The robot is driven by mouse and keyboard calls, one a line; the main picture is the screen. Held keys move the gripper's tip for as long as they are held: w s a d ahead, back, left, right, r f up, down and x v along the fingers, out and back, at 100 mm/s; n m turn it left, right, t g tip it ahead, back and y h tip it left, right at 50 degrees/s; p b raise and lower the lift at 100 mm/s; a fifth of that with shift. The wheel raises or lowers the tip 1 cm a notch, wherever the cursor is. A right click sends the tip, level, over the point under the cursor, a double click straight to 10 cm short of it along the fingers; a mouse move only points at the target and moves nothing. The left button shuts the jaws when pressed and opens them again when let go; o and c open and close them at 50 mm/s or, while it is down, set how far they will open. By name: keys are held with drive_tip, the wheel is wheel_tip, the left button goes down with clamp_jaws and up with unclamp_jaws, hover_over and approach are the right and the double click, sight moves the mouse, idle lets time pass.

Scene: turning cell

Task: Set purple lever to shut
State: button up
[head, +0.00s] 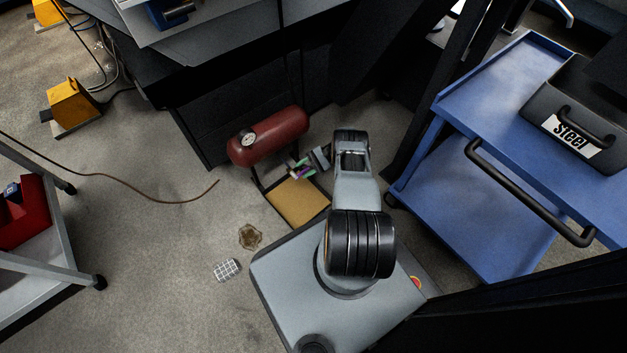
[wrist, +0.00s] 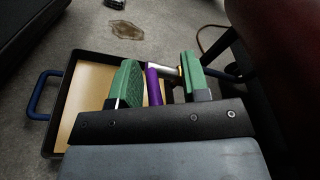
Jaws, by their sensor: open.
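The purple lever (wrist: 153,84) shows in the wrist view between the two green finger pads of my gripper (wrist: 159,73), nearer the left pad. My gripper is open, with a gap visible beside the lever. A silver pipe piece (wrist: 180,66) with a brass-coloured part runs from the lever's upper end towards the right pad. In the head view the lever (head: 293,174) is a small purple patch by my gripper (head: 303,168), below the red tank (head: 268,137). The lever's lower end is hidden behind the gripper body, and its shut mark cannot be made out.
A shallow tan-bottomed tray (head: 299,205) lies on the floor under the lever; its blue handle (wrist: 38,95) shows in the wrist view. A brown stain (head: 250,237) and a small grate (head: 227,270) are nearby. A blue cart (head: 480,190) stands right. Floor left is mostly clear.

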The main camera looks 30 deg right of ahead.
drive_tip(key=s+a+r+p, duration=0.3)
drive_tip(key=s+r+p, duration=0.5)
drive_tip(key=s, duration=0.5)
drive_tip(key=shift+a+r+p, duration=0.2)
drive_tip(key=shift+r+p, duration=0.2)
drive_tip(key=shift+r, duration=0.35)
